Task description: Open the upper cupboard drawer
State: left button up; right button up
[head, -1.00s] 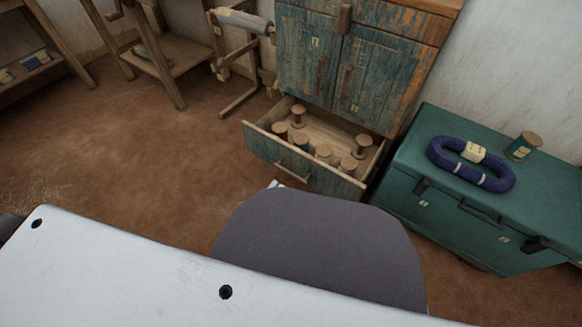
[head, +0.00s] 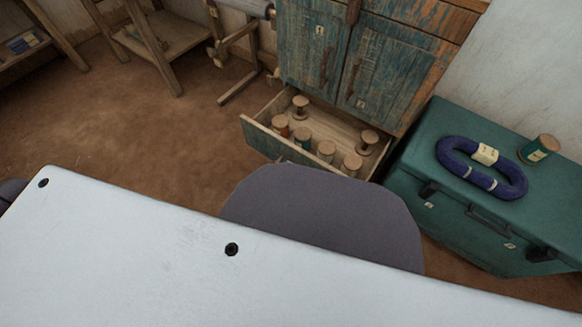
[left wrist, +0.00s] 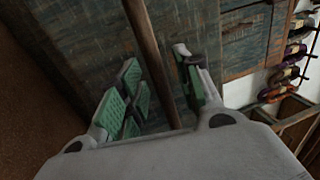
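The cupboard (head: 385,75) has worn blue-green doors and stands at the top of the head view. A strip of its upper front (head: 420,28) shows above the doors, cut by the picture's top edge; I see no gap there. My left gripper (left wrist: 158,62) shows in the left wrist view, its green-padded fingers apart before a worn blue-green wooden front (left wrist: 85,45). A brown wooden bar (left wrist: 142,22) runs between the fingers; I cannot tell whether they touch it. Neither gripper shows in the head view.
The lower drawer (head: 268,138) is pulled out and holds several spools. A green chest (head: 410,165) with a blue yarn coil (head: 480,168) and a spool (head: 540,149) stands at right. Bare floor (head: 130,120) lies at left. Yarn skeins (left wrist: 283,72) hang at the wrist view's right.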

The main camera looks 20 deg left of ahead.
pick_arm(q)
jog(key=shift+c, duration=0.4)
grip_shut()
jog(key=shift+r+p+v, duration=0.2)
jog(key=shift+p+v, duration=0.25)
jog(key=shift+v, duration=0.55)
jog(key=shift+r+p+v, duration=0.2)
jog(key=shift+p+v, duration=0.2)
jog(key=shift+v, duration=0.55)
jog(key=shift+o, duration=0.4)
grip_release()
jog(key=shift+r, duration=0.15)
